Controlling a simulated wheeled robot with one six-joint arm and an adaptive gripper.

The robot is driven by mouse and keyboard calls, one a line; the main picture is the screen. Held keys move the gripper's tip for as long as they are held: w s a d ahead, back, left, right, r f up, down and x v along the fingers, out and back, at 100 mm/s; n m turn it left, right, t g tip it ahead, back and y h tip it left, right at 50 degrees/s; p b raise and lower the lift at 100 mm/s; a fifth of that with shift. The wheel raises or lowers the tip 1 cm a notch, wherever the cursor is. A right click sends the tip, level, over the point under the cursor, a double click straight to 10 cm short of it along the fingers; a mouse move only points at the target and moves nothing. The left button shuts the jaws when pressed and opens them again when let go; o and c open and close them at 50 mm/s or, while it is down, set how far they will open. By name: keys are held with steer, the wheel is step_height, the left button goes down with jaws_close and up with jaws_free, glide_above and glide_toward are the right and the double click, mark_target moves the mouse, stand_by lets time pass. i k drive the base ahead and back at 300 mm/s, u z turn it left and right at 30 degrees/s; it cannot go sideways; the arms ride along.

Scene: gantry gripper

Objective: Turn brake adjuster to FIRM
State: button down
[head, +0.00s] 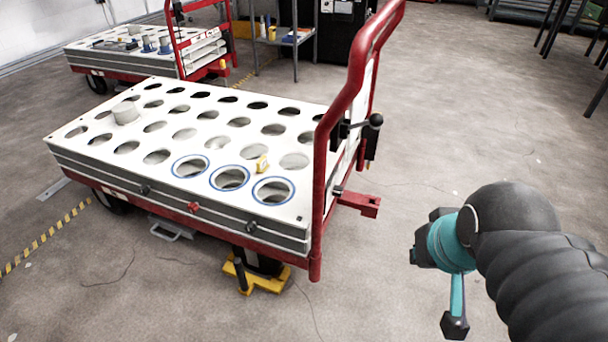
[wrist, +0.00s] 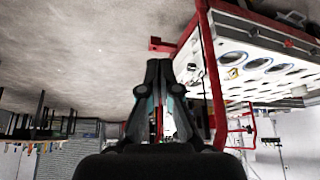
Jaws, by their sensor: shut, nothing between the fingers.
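The near cart (head: 75,163) has a white deck with several round holes and a red upright handle frame (head: 355,75). A black lever with a ball knob (head: 376,120) is mounted on this frame. I cannot tell whether it is the brake adjuster, and no FIRM marking is readable. My gripper (head: 422,250) is right of the cart, apart from it, and partly hidden by my wrist. In the wrist view my gripper (wrist: 158,75) is shut and empty. The red frame (wrist: 212,80) shows upside down at its right there.
Black knobs (head: 252,227) and a red knob (head: 193,207) line the cart's front side. A red bracket (head: 360,203) juts out right at the frame's foot. A yellow-based support (head: 262,280) stands under the cart. Another cart (head: 120,65) is behind. Floor between gripper and cart is clear.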

mark_target(337, 191)
steer(key=u, duration=0.8)
steer(key=k, duration=0.65)
steer(key=z, duration=1.25)
steer(key=i, duration=0.5)
